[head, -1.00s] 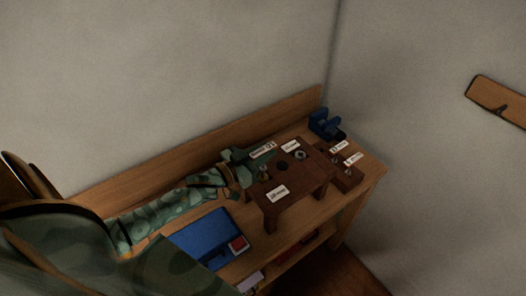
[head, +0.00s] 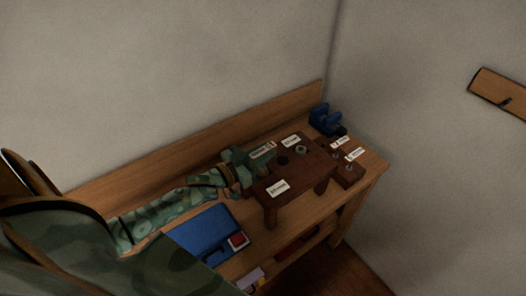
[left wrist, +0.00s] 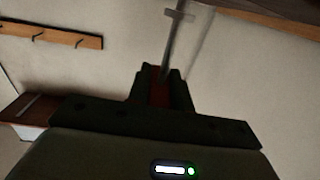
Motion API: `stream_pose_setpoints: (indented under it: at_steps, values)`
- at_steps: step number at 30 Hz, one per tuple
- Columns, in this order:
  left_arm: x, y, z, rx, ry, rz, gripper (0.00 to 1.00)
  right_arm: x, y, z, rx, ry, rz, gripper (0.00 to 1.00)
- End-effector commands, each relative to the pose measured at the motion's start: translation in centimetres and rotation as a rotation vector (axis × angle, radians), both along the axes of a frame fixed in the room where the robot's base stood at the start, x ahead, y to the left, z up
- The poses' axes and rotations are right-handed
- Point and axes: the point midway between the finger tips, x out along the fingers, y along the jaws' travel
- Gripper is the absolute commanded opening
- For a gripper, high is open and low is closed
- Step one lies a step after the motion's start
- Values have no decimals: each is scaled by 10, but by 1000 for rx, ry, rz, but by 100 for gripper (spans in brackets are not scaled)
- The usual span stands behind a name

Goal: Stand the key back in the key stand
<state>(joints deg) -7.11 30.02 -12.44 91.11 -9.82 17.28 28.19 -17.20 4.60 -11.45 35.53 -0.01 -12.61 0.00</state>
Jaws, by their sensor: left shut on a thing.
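My left gripper (head: 262,163) is at the left side of a dark reddish-brown stand (head: 300,180) on the bench. The stand has legs, white labels and round openings in its top, one dark and one with a grey ring. In the left wrist view, my gripper (left wrist: 165,82) is shut on a thin grey metal rod with a short crosspiece, which looks like the key (left wrist: 173,40). The key is hidden or too small to make out in the head view. My right gripper is out of view.
A low dark block (head: 346,170) with two labels sits right of the stand. A blue clamp-like object (head: 326,119) is at the bench's back right corner. A blue case (head: 205,232) lies in front of my left arm. The bench backboard (head: 200,148) runs behind.

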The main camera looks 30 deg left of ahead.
Motion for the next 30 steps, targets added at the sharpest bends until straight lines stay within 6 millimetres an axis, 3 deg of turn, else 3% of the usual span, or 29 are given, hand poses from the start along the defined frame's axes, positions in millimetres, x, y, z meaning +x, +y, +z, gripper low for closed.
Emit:
stream_pose_setpoints:
  at_steps: [2,3,5,6,17,20,30]
  values:
    - [0,0,-3,-1,0,0,0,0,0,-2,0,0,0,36]
    - [0,0,-2,0,0,0,27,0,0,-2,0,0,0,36]
    - [0,0,-2,0,0,0,44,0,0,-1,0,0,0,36]
    - [0,0,-2,0,0,0,47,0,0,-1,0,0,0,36]
    - [-8,3,-3,0,3,0,47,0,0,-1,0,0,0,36]
    - [-24,8,-4,1,4,0,47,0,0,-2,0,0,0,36]
    - [-109,39,-4,1,6,0,47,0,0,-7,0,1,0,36]
